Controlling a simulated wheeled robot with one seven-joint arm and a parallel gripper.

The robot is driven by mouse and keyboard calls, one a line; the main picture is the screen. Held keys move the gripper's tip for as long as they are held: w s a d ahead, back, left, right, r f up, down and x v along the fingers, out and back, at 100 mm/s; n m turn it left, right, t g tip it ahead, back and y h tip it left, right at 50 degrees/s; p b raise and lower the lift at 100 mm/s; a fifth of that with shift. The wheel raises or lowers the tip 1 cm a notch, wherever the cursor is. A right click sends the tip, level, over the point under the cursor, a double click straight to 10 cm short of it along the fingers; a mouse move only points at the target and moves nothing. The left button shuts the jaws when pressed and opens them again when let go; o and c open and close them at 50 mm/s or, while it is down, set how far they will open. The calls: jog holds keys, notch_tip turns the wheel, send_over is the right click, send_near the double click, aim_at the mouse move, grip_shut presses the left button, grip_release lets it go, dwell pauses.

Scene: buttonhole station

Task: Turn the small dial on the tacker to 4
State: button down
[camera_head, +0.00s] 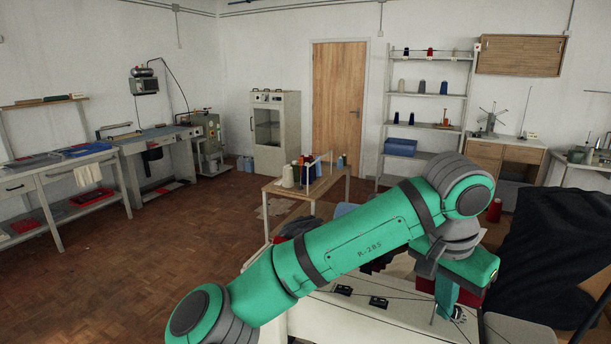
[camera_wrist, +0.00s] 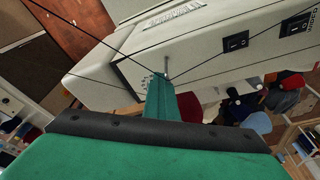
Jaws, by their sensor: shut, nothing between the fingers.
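The tacker (camera_head: 345,318) is a cream machine body at the bottom of the head view, partly behind my arm. In the wrist view its cream housing (camera_wrist: 200,62) fills the upper middle, tilted, with two black switches (camera_wrist: 236,42) and a small printed label. My gripper (camera_head: 446,297) points down at the machine's right part in the head view. In the wrist view my gripper (camera_wrist: 159,82) is shut and empty, its tip beside a thin grey pin (camera_wrist: 168,66) at the housing.
Dark threads run across the housing close to my gripper. A black cloth (camera_head: 555,250) covers something right of the arm. A wooden table (camera_head: 282,190) with thread cones stands behind the machine. The wooden floor (camera_head: 130,270) at left is clear.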

jog(key=shift+s+d, duration=0.4)
jog(key=shift+s, duration=0.05)
jog(key=shift+s+d, duration=0.1)
jog(key=shift+s, duration=0.2)
jog(key=shift+d, duration=0.15)
jog(key=shift+s, duration=0.2)
dwell(0.3)
jog(key=shift+s+a, duration=0.1)
jog(key=shift+a, duration=0.1)
jog(key=shift+r, duration=3.05)
jog(key=shift+a, duration=0.1)
